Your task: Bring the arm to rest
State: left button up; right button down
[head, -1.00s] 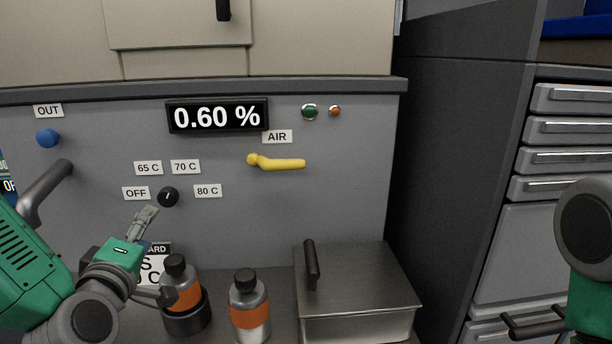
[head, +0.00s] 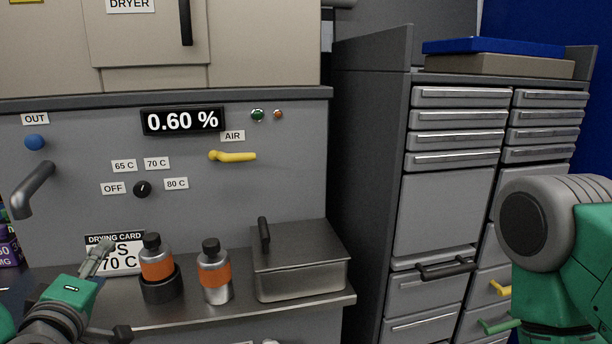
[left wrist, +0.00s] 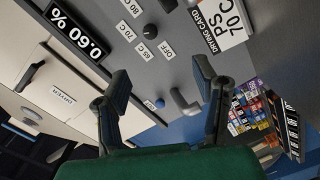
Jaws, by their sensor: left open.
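My left gripper (head: 108,290) is at the lower left of the head view, in front of the shelf and the drying card (head: 128,262). In the left wrist view its two fingers (left wrist: 160,95) stand wide apart with nothing between them. The black dial (head: 142,189) on the dryer panel is clear of the gripper, and its pointer is up, between the temperature labels. My right arm (head: 560,250) shows at the right edge of the head view, but its gripper cannot be made out.
On the shelf stand a bottle in a dark holder (head: 160,285), a second orange-banded bottle (head: 215,272) and a lidded metal box (head: 300,262). A yellow air lever (head: 233,156) and a grey pipe handle (head: 32,190) stick out of the panel. A drawer cabinet (head: 450,200) stands at the right.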

pick_arm(q)
jog(key=s+d+f+m+g+h+b, duration=0.1)
jog(key=s+d+f+m+g, duration=0.15)
jog(key=f, duration=0.55)
jog(key=s+d+f+m+g+h+b, duration=0.1)
jog(key=s+d+f+m+g+h, duration=0.15)
jog(key=f, duration=0.55)
jog(key=s+d+f+m+g+h+b, duration=0.1)
jog(key=s+d+f+m+g, duration=0.2)
jog(key=f, duration=0.5)
jog(key=s+a+f+m+g+b, duration=0.1)
jog(key=s+f+m+g+b, duration=0.1)
jog(key=s+f+m+g, duration=0.6)
jog(key=s+f+y, duration=0.1)
jog(key=s+f, duration=0.6)
jog(key=s, duration=0.4)
jog(key=shift+a+f, duration=0.25)
jog(key=shift+a, duration=0.15)
pick_arm(e)
jog(key=f, duration=0.5)
jog(key=shift+w+d+f, duration=0.15)
jog(key=shift+w+f, duration=0.05)
jog(key=shift+w, duration=0.15)
